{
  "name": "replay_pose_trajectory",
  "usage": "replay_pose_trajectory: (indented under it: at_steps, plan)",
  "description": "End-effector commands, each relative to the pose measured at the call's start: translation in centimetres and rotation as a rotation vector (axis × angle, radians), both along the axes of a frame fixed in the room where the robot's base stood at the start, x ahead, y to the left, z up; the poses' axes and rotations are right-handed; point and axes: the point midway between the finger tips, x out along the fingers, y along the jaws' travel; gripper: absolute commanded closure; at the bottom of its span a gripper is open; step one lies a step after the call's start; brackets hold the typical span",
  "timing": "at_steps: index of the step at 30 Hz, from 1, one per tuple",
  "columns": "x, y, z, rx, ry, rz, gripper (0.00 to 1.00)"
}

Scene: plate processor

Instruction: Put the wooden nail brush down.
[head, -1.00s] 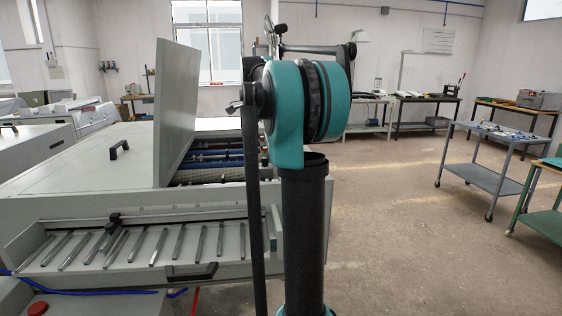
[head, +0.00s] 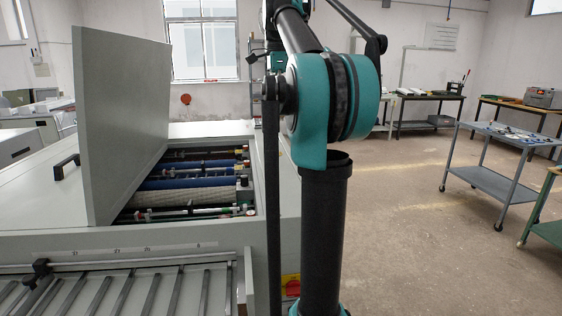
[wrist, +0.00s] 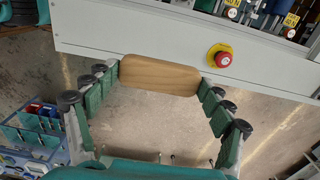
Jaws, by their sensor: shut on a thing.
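The wooden nail brush (wrist: 160,76) shows in the wrist view as a tan, rounded wooden block lying lengthwise across the jaws. My gripper (wrist: 158,81) is shut on it, with one green padded finger at each end. The brush appears above the concrete floor, close to the machine's pale side panel; its exact height is unclear. Any bristles are hidden. In the head view only part of my arm shows; the gripper and the brush are not visible there.
The plate processor (head: 70,225) stands at left with its lid (head: 120,120) raised over the rollers. A red stop button (wrist: 224,59) sits on its side panel. A blue caddy (wrist: 28,135) is at lower left. A grey trolley (head: 484,181) stands right, across open floor.

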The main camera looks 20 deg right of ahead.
Motion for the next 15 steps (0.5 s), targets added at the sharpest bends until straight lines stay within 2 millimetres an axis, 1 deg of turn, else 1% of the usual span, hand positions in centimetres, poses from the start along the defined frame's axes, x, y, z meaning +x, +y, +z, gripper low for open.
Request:
replay_pose_trajectory:
  at_steps: [1, 9, 12, 15]
  plan:
    - [0.0, 0.0, -1.3, 0.0, 0.0, 0.0, 0.46]
    - [0.0, 0.0, -7.9, 0.0, 0.0, -0.001, 0.46]
    - [0.0, 0.0, -10.1, 0.0, 0.0, -0.001, 0.46]
    - [0.0, 0.0, -11.9, 0.0, 0.0, -0.001, 0.46]
